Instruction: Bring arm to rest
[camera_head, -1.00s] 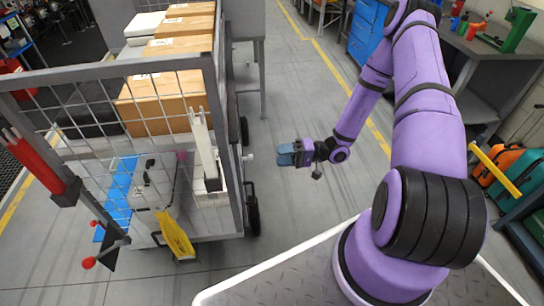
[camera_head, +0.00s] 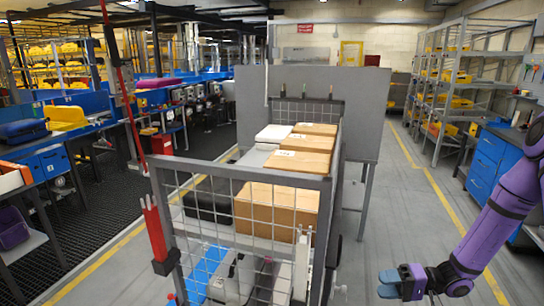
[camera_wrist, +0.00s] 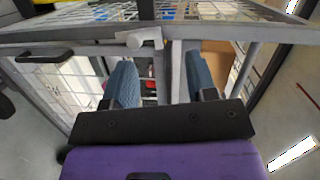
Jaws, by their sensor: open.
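My purple arm (camera_head: 497,225) hangs at the right edge of the head view, with its upper links out of frame. My gripper (camera_head: 390,283) is low in the head view, to the right of a grey mesh cart (camera_head: 325,230) and apart from it. Its blue-grey fingers point left and hold nothing. In the wrist view my gripper (camera_wrist: 160,78) has its two fingers well apart, with the cart's frame and mesh behind the gap.
The cart carries several cardboard boxes (camera_head: 268,205). A grey partition (camera_head: 365,110) stands behind it. Blue drawers (camera_head: 487,160) and shelving (camera_head: 440,105) line the right side. Grey floor (camera_head: 390,215) lies open between cart and drawers.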

